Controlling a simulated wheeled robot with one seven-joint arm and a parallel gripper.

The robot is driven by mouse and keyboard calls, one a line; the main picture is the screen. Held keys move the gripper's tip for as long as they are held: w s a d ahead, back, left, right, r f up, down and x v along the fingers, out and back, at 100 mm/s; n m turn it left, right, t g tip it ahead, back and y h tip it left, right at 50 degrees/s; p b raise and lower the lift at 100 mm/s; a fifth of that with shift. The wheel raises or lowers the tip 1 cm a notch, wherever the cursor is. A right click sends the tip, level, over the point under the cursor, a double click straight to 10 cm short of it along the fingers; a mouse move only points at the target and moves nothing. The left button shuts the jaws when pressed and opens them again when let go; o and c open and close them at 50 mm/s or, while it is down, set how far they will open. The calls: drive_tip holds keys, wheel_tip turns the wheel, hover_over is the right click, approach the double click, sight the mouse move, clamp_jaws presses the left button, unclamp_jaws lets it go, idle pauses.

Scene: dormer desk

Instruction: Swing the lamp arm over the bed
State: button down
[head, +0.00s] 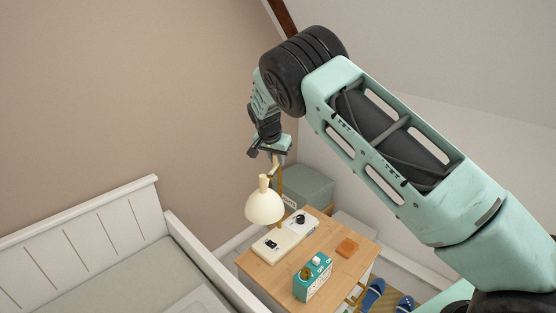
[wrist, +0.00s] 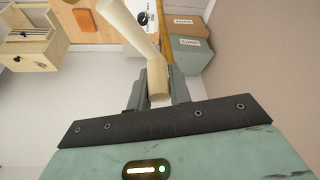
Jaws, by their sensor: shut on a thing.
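The lamp has a cream shade (head: 264,208) hanging over the left part of the wooden desk top (head: 330,262), beside the bed. A thin brass post (head: 281,180) rises behind the shade. My gripper (head: 272,152) is above the shade, near the top of the post. In the wrist view my gripper (wrist: 157,95) is shut on the cream lamp arm (wrist: 142,38), whose end sits between the fingers. The brass post shows behind it in the wrist view (wrist: 164,28). The bed (head: 135,262), with a white panelled headboard, is at the lower left, apart from the shade.
A grey-green box (head: 307,187) stands behind. Blue slippers (head: 373,292) lie at the lower right. The air above the bed is clear.

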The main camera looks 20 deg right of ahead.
drive_tip(key=shift+a, duration=0.1)
drive_tip(key=c, duration=1.3)
unclamp_jaws()
drive_tip(key=b+v, duration=0.3)
drive_tip(key=v, duration=1.4)
drive_tip(key=shift+r+b, duration=0.2)
drive_tip(key=shift+b, duration=0.2)
drive_tip(key=shift+a, duration=0.1)
drive_tip(key=s+a+f+n+g+y, duration=0.15)
drive_tip(key=s+a+n, duration=0.45)
drive_tip(key=s, duration=0.7)
drive_tip(key=s+a+f+n+g+y, duration=0.1)
drive_tip(key=s+a+f+n+y, duration=0.2)
drive_tip(key=s+a, duration=0.8)
drive_tip(key=s+d+f+n, duration=0.1)
drive_tip(key=s+n, duration=0.3)
drive_tip(key=s, duration=0.7)
drive_tip(key=s+d+f+n, duration=0.1)
drive_tip(key=s+n, duration=0.3)
drive_tip(key=s, duration=0.7)
drive_tip(key=shift+s+d+f+n, duration=0.2)
drive_tip(key=shift+d+f+n, duration=0.2)
drive_tip(key=shift+d, duration=0.35)
